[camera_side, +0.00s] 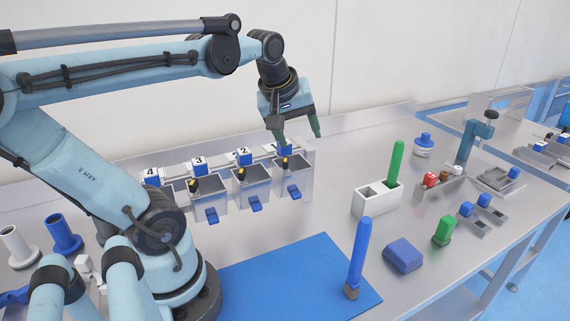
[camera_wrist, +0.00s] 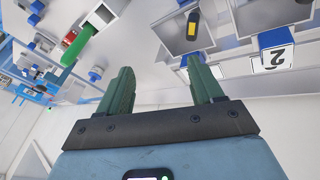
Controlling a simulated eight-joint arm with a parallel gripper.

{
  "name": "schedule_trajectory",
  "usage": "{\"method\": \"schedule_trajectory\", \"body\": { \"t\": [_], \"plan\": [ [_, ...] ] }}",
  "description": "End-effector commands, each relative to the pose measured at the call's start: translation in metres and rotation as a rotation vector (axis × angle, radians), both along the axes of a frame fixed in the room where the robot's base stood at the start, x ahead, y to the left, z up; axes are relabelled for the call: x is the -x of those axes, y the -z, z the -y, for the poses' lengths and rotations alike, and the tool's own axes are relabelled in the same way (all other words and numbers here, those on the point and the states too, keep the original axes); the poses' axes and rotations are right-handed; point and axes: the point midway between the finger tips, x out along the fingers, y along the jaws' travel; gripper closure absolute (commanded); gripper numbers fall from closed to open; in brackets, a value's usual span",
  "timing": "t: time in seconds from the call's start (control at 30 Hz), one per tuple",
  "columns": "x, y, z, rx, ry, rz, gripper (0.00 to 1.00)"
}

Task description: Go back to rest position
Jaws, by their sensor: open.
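My gripper (camera_side: 298,138) has green fingers, and it is open and empty. In the side view it hangs above the back of the bench, close to the numbered dispensers at their right end. In the wrist view its two fingers (camera_wrist: 157,80) stand well apart with only bench and back wall between them. The dispenser numbered 2 (camera_side: 250,172) stands left of the gripper, and its number block (camera_wrist: 276,52) shows at the right of the wrist view. The dispenser below the gripper (camera_side: 292,186) has its label partly hidden.
A blue mat (camera_side: 285,275) lies at the front. A white holder (camera_side: 370,203) with a green stick (camera_side: 396,160), an upright blue stick (camera_side: 358,250) and a blue block (camera_side: 403,255) stand to the right. Dispensers 3 (camera_side: 207,188) and 4 (camera_side: 160,195) are left. Air around the gripper looks clear.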

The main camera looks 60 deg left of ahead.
Motion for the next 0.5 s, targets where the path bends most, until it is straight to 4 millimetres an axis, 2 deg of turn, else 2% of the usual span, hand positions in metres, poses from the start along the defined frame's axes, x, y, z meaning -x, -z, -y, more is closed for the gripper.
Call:
{"method": "schedule_trajectory", "body": {
  "t": [0.03, 0.1, 0.3, 0.5],
  "plan": [
    [-0.012, 0.004, 0.014, -0.048, 0.130, 0.014, 0.34],
    [-0.017, 0.012, 0.031, -0.111, 0.292, 0.026, 0.34],
    [-0.005, 0.045, 0.078, -0.272, 0.714, 0.043, 0.34],
    [0.005, 0.067, 0.107, -0.393, 0.991, 0.064, 0.34]
  ]
}}
